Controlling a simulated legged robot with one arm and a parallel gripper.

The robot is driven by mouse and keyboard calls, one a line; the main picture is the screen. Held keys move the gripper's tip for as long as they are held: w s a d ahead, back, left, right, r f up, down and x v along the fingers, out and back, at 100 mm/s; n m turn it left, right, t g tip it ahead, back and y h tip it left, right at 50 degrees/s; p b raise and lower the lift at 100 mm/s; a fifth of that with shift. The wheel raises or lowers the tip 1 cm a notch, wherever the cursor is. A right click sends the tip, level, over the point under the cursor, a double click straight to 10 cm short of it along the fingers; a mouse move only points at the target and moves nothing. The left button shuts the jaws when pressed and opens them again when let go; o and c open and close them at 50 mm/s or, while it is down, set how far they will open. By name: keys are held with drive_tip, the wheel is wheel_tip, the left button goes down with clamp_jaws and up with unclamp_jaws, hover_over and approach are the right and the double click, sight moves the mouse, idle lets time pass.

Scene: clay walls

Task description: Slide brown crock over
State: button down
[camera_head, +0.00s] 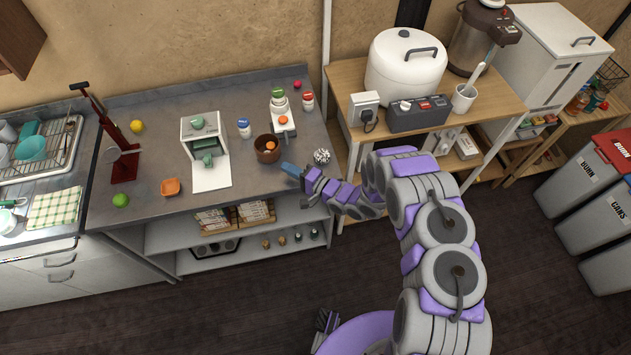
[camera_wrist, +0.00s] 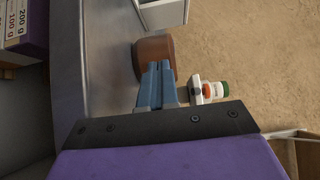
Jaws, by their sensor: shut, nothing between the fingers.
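The brown crock (camera_head: 267,156) stands upright on the grey counter, right of the small white machine, with something orange (camera_head: 270,145) showing at its mouth. In the wrist view the crock (camera_wrist: 153,47) lies just beyond my fingertips, which cover part of its side. My gripper (camera_head: 285,166) is low over the counter, close to the right of the crock. Its blue fingers are together and empty, also in the wrist view (camera_wrist: 158,66). Whether the fingertips touch the crock I cannot tell.
A white machine (camera_head: 206,138) stands left of the crock. A white stand (camera_head: 283,118) and capped bottles (camera_head: 244,128) are behind it. A crumpled silver ball (camera_head: 321,156) lies right of my gripper. The counter's front edge is close by.

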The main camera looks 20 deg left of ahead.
drive_tip(key=v, duration=1.2)
drive_tip(key=shift+d, duration=0.25)
drive_tip(key=shift+s+f, duration=0.1)
drive_tip(key=shift+s, duration=0.05)
